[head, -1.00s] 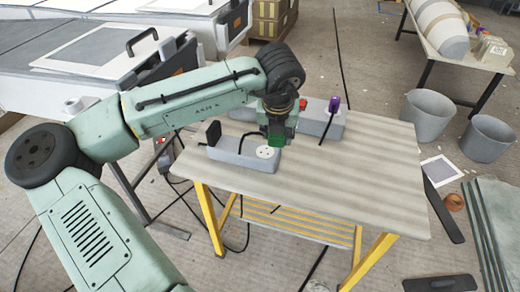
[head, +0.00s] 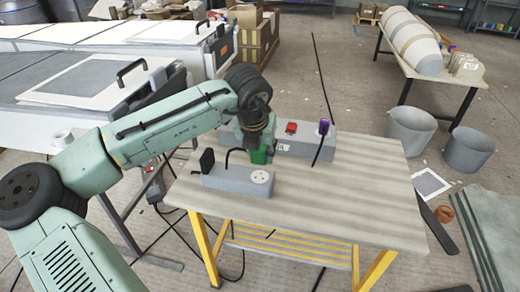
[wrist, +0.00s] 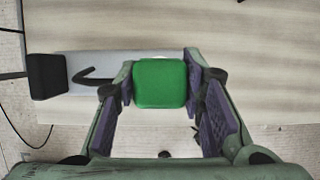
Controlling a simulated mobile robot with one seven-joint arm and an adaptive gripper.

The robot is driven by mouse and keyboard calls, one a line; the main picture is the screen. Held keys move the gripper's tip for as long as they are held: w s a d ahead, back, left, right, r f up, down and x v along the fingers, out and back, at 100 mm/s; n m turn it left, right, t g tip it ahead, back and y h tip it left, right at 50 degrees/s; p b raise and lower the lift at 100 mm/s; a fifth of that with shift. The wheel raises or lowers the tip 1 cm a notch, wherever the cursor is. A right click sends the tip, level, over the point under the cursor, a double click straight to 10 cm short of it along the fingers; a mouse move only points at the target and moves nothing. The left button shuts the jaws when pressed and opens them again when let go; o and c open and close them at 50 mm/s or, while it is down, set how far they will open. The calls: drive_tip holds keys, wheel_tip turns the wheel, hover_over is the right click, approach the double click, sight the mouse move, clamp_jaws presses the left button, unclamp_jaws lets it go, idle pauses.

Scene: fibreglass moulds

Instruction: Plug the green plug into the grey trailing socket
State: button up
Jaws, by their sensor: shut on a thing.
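My gripper (head: 258,150) is shut on the green plug (head: 259,156), which also shows between the fingers in the wrist view (wrist: 160,84). A grey trailing socket block (head: 232,186) lies on the table just nearer the camera than the plug. It has a black plug (head: 207,160) at its left end and a bare white round outlet (head: 261,177) at its right end. The green plug appears above and behind this outlet, apart from it. In the wrist view the green plug hides most of the outlet end of the block (wrist: 110,62). The green plug's pins are hidden.
A second grey block (head: 328,151) stands behind, with a red switch (head: 291,127) and a purple plug (head: 324,127) with a black cable. The table (head: 350,205) is bare on the right and front. Dark cables hang on the left side.

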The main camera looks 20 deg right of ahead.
sight(260, 164)
drive_tip(key=shift+f+b, duration=2.25)
drive_tip(key=shift+f, duration=0.25)
drive_tip(key=shift+r+p, duration=0.1)
drive_tip(key=shift+p, duration=1.1)
drive_tip(key=shift+f+b, duration=0.3)
drive_tip(key=shift+f, duration=0.35)
drive_tip(key=o, duration=1.1)
drive_tip(key=shift+o, duration=0.2)
drive_tip(key=v, duration=1.2)
drive_tip(key=shift+d, duration=0.1)
